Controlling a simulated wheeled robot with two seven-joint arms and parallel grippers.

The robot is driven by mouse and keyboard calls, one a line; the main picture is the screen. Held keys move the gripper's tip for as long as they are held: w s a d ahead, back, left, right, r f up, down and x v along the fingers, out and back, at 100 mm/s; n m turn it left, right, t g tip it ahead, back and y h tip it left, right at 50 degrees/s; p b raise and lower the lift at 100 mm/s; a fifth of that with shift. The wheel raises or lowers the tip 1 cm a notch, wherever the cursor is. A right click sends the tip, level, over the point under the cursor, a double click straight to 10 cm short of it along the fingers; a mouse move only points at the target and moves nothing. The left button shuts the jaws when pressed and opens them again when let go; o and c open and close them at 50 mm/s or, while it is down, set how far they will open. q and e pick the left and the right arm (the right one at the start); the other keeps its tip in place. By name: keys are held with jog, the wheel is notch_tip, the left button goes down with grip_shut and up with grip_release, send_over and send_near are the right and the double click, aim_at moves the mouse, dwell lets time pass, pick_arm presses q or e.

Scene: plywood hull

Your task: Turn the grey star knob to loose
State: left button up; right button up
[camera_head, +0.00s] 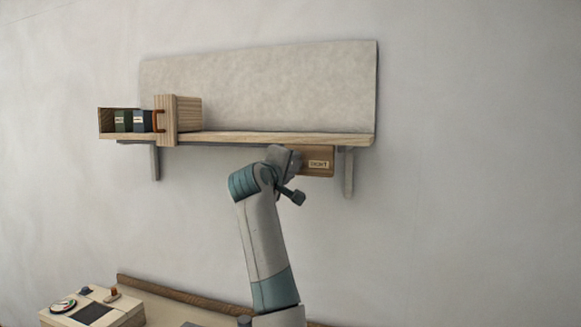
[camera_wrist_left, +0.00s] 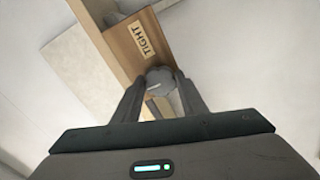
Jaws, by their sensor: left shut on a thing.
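The grey star knob (camera_wrist_left: 159,75) shows in the left wrist view, beside a wooden block (camera_wrist_left: 128,50) with a label (camera_wrist_left: 143,40) that reads "TIGHT". My left gripper (camera_wrist_left: 161,86) is shut on the knob, one finger on each side of it. In the head view my left gripper (camera_head: 287,160) is up under the shelf, at the left end of the wooden block (camera_head: 318,171), and hides the knob. The knob's turn angle cannot be read clearly. My right gripper is not in view.
The wooden shelf (camera_head: 290,139) runs just above my gripper, with a bracket (camera_head: 349,172) to the right. A wooden holder with small dark boxes (camera_head: 133,121) sits at its left end. A console (camera_head: 93,311) stands below left. The wall right of the shelf is clear.

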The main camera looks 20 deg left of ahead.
pick_arm(q)
jog(key=o, duration=0.6)
jog(key=shift+o, duration=0.4)
jog(key=shift+w+d, duration=0.1)
jog(key=shift+s+f+b, duration=0.1)
jog(key=shift+s+b, duration=0.4)
jog(key=shift+s, duration=0.2)
jog(key=s+b, duration=0.7)
jog(key=s, duration=0.9)
jog(key=shift+a+b, duration=0.3)
jog(key=shift+b, duration=0.1)
